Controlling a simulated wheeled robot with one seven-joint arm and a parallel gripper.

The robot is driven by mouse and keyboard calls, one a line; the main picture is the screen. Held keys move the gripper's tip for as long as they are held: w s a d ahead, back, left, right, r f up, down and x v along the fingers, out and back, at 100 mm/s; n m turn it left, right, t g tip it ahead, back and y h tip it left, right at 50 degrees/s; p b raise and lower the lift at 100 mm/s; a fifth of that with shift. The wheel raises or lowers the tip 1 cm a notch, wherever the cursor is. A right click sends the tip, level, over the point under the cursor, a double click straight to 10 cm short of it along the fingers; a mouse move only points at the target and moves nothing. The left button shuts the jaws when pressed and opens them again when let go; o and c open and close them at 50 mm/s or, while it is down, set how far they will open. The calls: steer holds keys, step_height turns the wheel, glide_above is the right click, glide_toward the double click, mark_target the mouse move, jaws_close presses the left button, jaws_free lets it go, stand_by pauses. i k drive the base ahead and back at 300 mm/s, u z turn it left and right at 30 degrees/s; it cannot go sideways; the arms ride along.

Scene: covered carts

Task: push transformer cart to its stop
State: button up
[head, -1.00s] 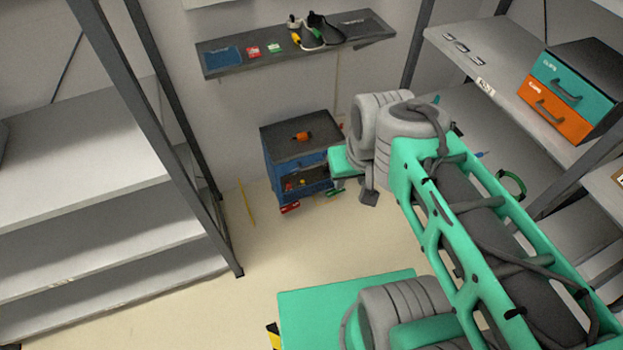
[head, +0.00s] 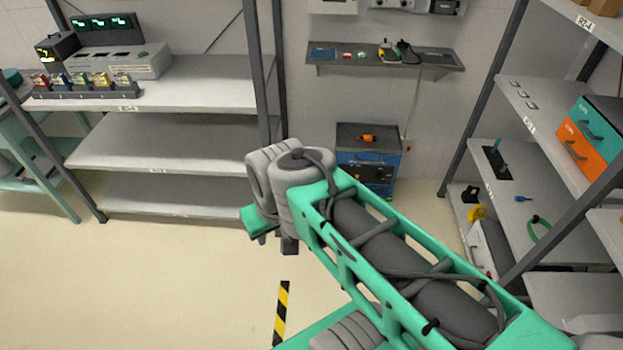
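No transformer cart can be made out in the head view. My gripper (head: 276,243) is at the far end of my green arm, left of the picture's middle, above open floor. It is small and partly hidden by my own wrist, so I cannot tell whether it is open or shut. Nothing is visibly held in it. A striped black and yellow floor mark (head: 281,312) lies below it in the picture.
A blue cabinet (head: 358,158) with an orange item (head: 368,138) on top stands at the back wall, partly behind my arm. A grey rack (head: 150,153) stands back left and another rack (head: 519,170) right. A wall shelf (head: 345,58) hangs behind. The left floor is clear.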

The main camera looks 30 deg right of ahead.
mark_target(353, 156)
steer(key=u, duration=0.8)
steer(key=i, duration=1)
steer(key=z, duration=1.3)
steer(key=i, duration=0.65)
steer(key=z, duration=0.7)
steer(key=i, duration=0.5)
